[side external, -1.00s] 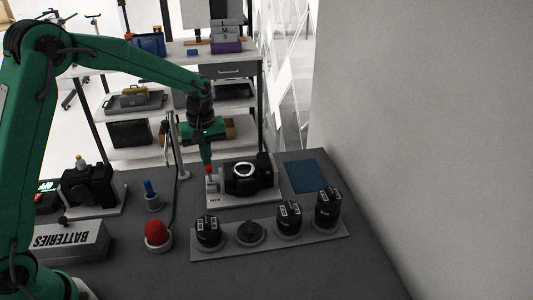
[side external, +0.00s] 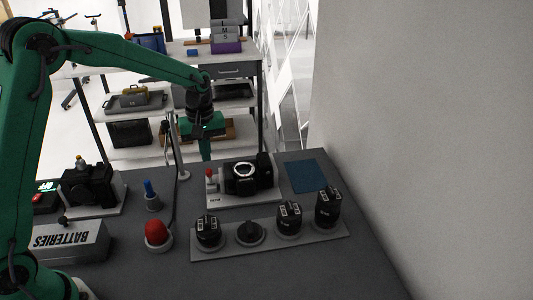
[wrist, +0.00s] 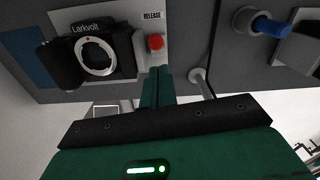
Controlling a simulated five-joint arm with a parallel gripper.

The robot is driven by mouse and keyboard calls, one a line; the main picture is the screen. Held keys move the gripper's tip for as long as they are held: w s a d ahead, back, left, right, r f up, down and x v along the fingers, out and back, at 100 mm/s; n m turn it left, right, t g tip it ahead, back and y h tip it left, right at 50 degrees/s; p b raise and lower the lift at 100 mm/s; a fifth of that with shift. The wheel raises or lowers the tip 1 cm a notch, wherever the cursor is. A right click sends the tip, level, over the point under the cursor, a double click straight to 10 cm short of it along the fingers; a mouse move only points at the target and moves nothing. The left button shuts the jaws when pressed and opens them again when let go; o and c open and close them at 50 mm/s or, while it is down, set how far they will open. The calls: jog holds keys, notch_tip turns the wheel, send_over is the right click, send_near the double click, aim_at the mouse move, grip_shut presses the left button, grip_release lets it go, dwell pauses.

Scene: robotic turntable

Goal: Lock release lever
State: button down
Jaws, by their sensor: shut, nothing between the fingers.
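The release lever has a red knob (side external: 209,173) on a pale stem and stands at the left end of a pale plate (side external: 235,199). The black camera body (side external: 246,177) is mounted on the same plate, to the right of the lever. In the wrist view the red knob (wrist: 155,42) lies beside the camera body (wrist: 97,52), under the printed word RELEASE. My gripper (side external: 206,157) is shut and empty, just behind the lever in the side view. Its fingertips (wrist: 159,71) show close to the knob, apart from it in the picture.
A strip of black lenses (side external: 268,238) stands in front of the plate. A red dome (side external: 157,232), a blue-topped post (side external: 152,190) and a batteries box (side external: 72,241) are to the left. A thin pole (side external: 182,150) rises close left of my gripper. A blue mat (side external: 305,175) lies to the right.

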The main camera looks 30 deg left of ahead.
jog(key=shift+a, duration=0.15)
notch_tip(320, 180, up, 9)
jog(key=s+d, duration=0.2)
jog(key=shift+s+d, duration=0.3)
jog(key=shift+d, duration=0.05)
dwell(0.6)
jog(key=shift+f, duration=0.1)
